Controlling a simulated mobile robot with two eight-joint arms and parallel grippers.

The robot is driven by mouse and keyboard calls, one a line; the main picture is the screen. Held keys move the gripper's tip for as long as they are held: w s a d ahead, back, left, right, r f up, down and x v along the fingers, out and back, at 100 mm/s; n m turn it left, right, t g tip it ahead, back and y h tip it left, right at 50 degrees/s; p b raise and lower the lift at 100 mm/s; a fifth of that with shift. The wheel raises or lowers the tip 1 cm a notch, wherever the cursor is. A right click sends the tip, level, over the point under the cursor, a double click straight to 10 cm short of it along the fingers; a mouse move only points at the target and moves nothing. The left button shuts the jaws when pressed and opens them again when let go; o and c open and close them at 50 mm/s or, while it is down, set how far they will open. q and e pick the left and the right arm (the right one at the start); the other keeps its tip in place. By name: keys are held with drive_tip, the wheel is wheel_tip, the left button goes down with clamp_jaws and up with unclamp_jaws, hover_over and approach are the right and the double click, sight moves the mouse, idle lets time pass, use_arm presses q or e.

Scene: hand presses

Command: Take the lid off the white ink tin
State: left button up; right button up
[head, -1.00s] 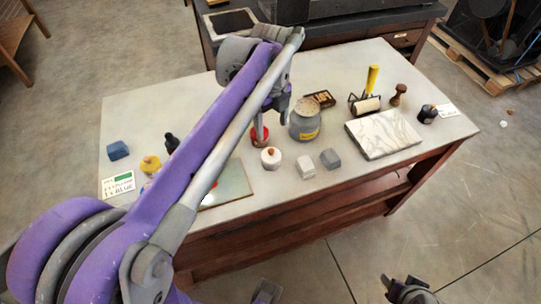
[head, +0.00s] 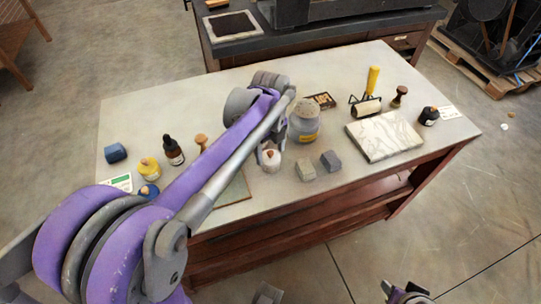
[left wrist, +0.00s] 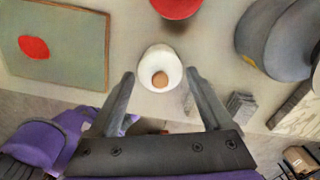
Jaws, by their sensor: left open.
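The white ink tin (head: 271,161) stands near the front edge of the table, its lid on with a small orange-brown knob on top. It also shows in the left wrist view (left wrist: 152,58), with the knob (left wrist: 160,79) toward the gripper. My left gripper (left wrist: 159,76) is open and empty, its fingertips to either side of the tin in that view. In the head view the left gripper (head: 270,146) is right at the tin and partly covers it. I cannot tell whether the fingers touch it. My right gripper (head: 408,291) is at the bottom edge, away from the table.
A red tin (left wrist: 180,6) stands just behind the white one. A greenish slab with a red ink blob (left wrist: 62,68) lies left. Two grey blocks (head: 306,168) (head: 330,160) and a large grey jar (head: 304,122) stand close on the right. A marble slab (head: 385,138) lies farther right.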

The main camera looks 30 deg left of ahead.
use_arm(q)
clamp_jaws()
idle(0.3)
drive_tip(key=shift+s, duration=0.1)
drive_tip(key=shift+r, duration=0.1)
